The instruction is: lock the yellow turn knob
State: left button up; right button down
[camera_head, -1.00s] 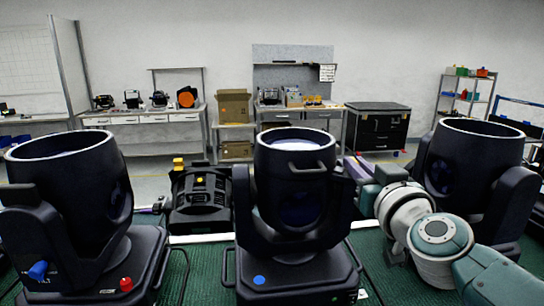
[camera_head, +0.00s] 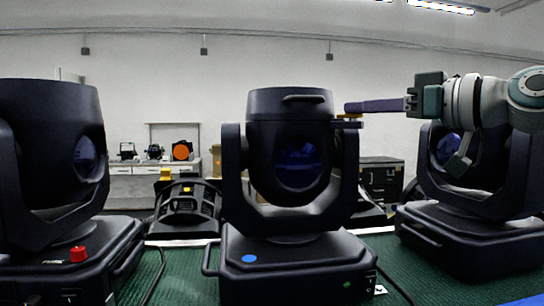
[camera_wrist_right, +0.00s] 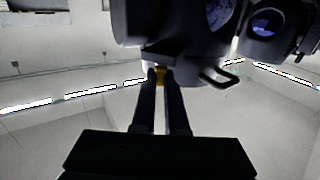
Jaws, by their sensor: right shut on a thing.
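The yellow turn knob (camera_head: 346,116) is a small yellow strip at the upper right side of the black middle lamp (camera_head: 289,104), near the top of its yoke. My right gripper (camera_head: 352,107) reaches in from the right with its long purple fingers level, and its tips are at the knob. In the right wrist view, the yellow knob (camera_wrist_right: 162,75) shows between the two dark fingertips (camera_wrist_right: 161,82), which are shut on it. The fingers hide part of the knob. My left gripper is not in view.
Black lamps stand at the left (camera_head: 45,100) and right (camera_head: 440,225), the right one close below my right arm. A smaller black unit (camera_head: 185,208) with a yellow part stands behind. Cables lie on the green mat (camera_head: 185,280). The air above the lamps is free.

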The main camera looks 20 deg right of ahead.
pick_arm(q)
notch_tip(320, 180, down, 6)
jog(key=b, duration=0.4)
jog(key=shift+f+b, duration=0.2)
jog(key=shift+b, duration=0.1)
pick_arm(e)
jog(key=n+g+y, duration=0.2)
jog(key=y, duration=0.1)
jog(key=n+g+y, duration=0.1)
jog(key=y, duration=0.1)
jog(key=shift+w+d+r+n, duration=0.15)
jog(key=shift+d+n, duration=0.1)
jog(key=shift+n, duration=0.15)
jog(key=shift+n+g+y, duration=0.4)
jog(key=shift+y, duration=0.1)
jog(key=c, duration=1.2)
grip_release()
jog(key=shift+w, duration=0.1)
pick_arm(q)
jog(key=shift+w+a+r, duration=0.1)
